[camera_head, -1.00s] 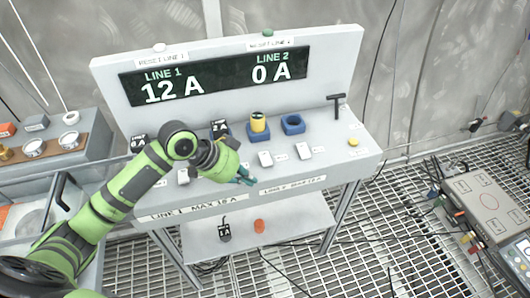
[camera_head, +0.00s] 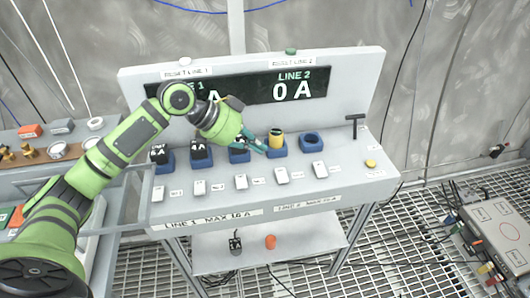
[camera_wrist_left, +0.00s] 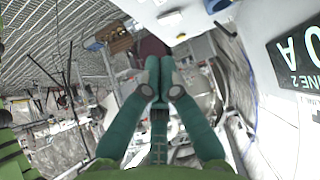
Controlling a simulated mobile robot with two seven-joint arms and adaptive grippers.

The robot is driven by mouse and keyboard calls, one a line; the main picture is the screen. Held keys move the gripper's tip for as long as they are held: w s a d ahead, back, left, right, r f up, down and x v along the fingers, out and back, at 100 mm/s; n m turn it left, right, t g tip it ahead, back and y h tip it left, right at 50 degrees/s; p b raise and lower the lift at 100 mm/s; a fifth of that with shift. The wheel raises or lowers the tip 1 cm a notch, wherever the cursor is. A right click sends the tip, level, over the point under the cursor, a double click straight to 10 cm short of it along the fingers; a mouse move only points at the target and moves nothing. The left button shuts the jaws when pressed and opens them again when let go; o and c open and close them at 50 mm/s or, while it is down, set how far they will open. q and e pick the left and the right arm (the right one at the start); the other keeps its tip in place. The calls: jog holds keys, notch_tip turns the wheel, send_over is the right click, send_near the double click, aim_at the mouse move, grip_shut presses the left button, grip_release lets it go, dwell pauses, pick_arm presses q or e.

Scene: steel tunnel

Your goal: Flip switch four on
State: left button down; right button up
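A row of small white switches runs along the console's front ledge in the head view. Counting from the left, the fourth switch (camera_head: 281,176) sits below the blue socket with a yellow cylinder (camera_head: 276,138). I cannot read its small label or its position clearly. My left gripper (camera_head: 262,148) is above and left of this switch, close to the yellow cylinder; contact cannot be told. In the left wrist view its teal fingers (camera_wrist_left: 160,66) are together at the tips with nothing between them. The display (camera_head: 292,86) reads 0 A for line 2; my arm partly hides line 1.
Blue sockets, some holding black blocks (camera_head: 201,151), stand behind the switches. An empty blue socket (camera_head: 310,143), a black T-handle (camera_head: 355,122) and a yellow button (camera_head: 371,163) are at the right. A lower shelf holds an orange object (camera_head: 270,241).

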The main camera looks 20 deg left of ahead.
pick_arm(q)
jog(key=p, duration=0.2)
send_over(278, 174)
jog(key=s+d, duration=0.1)
notch_tip(278, 174, down, 6)
notch_tip(278, 174, down, 3)
jog(key=shift+a+r+p, duration=0.1)
jog(key=shift+r+p, duration=0.1)
jog(key=shift+p, duration=0.2)
jog(key=shift+f, duration=0.75)
jog(key=shift+s+f, duration=0.1)
jog(key=shift+s+f+t, duration=0.1)
jog(key=shift+f+t, duration=0.15)
jog(key=shift+t, duration=0.05)
jog(key=shift+w, duration=0.2)
jog(key=shift+w+a+r+b, duration=0.15)
jog(key=shift+w+a+b, duration=0.25)
jog(key=shift+w+b, duration=0.1)
